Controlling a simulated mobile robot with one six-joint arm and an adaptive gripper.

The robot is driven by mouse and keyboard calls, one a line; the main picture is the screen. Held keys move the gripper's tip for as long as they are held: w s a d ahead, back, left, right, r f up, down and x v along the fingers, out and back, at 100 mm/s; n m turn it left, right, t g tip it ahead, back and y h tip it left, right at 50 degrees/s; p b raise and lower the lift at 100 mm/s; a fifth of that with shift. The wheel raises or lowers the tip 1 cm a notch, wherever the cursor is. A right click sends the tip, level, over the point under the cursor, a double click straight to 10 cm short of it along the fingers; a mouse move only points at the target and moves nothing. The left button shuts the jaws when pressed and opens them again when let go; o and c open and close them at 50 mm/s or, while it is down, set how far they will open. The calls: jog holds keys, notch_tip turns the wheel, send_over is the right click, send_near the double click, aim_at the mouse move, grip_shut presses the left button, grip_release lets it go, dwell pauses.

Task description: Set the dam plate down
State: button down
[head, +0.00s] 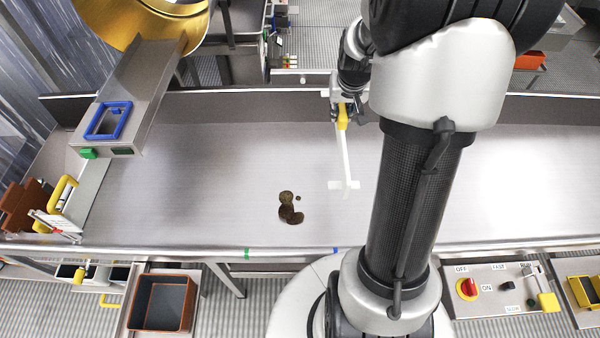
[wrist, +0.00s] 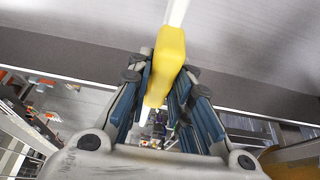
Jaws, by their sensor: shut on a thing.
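My gripper (head: 343,104) is shut on the yellow grip (wrist: 166,62) of a white tool. In the head view the tool's thin white shaft (head: 346,150) runs from the grip towards the front, with a white crosspiece (head: 343,185) at its far end. Whether the crosspiece touches the metal surface (head: 220,160) cannot be told. A pale plate with a yellow loop handle (head: 62,192) is at the surface's left end, apart from my gripper. I cannot tell for certain which of the two is the dam plate.
Brown clumps (head: 291,212) lie on the surface left of the crosspiece. A metal chute (head: 140,85) with a blue frame (head: 107,121) overhangs the left side. A dark bin (head: 160,303) and a control panel (head: 500,290) are in front. The surface between chute and tool is mostly clear.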

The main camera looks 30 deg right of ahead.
notch_tip(320, 180, down, 20)
jog(key=a+b, duration=0.1)
jog(key=b, duration=0.7)
jog(key=shift+w, duration=0.2)
jog(key=shift+f+b, duration=0.2)
jog(key=shift+b, duration=0.2)
jog(key=c, duration=1.4)
grip_release()
jog(key=shift+c, duration=0.2)
jog(key=shift+r, duration=0.1)
